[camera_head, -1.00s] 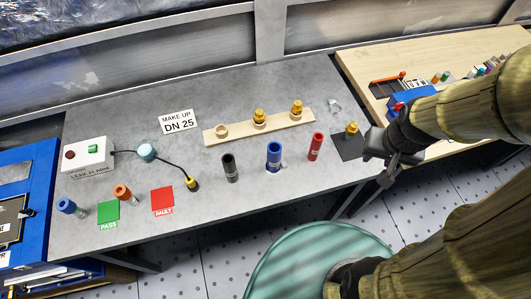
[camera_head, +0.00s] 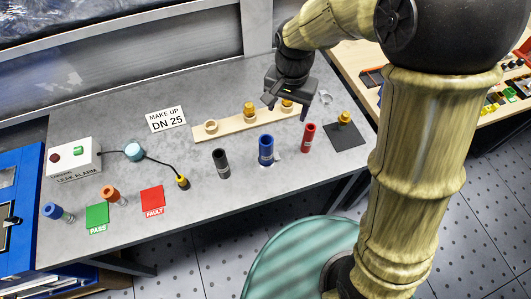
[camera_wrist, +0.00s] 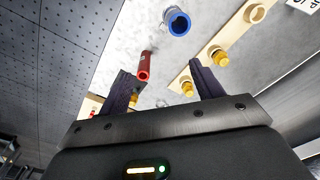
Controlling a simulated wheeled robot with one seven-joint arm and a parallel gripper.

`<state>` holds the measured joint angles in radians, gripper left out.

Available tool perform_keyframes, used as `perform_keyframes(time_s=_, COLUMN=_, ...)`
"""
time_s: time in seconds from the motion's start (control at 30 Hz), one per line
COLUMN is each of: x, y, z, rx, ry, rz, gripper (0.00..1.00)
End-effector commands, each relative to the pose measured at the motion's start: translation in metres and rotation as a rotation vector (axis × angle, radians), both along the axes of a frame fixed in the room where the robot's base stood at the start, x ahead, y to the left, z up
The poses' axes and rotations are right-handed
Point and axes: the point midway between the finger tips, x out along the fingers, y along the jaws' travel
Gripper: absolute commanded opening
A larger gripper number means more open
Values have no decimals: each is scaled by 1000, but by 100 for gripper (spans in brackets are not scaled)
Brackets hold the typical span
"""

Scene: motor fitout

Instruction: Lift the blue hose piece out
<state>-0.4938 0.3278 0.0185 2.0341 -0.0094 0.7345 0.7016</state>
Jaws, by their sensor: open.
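The blue hose piece (camera_head: 266,150) stands upright on the grey table, between a black hose piece (camera_head: 220,163) and a red hose piece (camera_head: 309,137). In the wrist view the blue hose piece (camera_wrist: 176,22) shows its open end, beyond my fingers near the top. My gripper (camera_head: 272,103) is open and empty, above the right part of the wooden strip, behind and a little right of the blue piece. In the wrist view my gripper's two fingers (camera_wrist: 160,85) are spread apart, with nothing held between them.
The wooden strip (camera_head: 232,125) carries brass fittings and a wooden ring. A brass fitting stands on a dark mat (camera_head: 345,136) at the right. A leak alarm box (camera_head: 74,158), green card (camera_head: 97,217) and red card (camera_head: 152,200) lie left. Bare table lies in front of the hose pieces.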

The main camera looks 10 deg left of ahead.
Motion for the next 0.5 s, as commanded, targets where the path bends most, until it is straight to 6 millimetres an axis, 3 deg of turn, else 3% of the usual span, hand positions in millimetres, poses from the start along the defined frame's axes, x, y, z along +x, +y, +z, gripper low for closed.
perform_keyframes(time_s=0.03, x=-1, y=24, z=-7, rx=-6, ry=15, rz=-7, gripper=66)
perform_keyframes(time_s=0.17, x=-4, y=54, z=-9, rx=-18, ry=36, rz=-44, gripper=66)
perform_keyframes(time_s=0.5, x=-5, y=60, z=-9, rx=-22, ry=41, rz=-53, gripper=66)
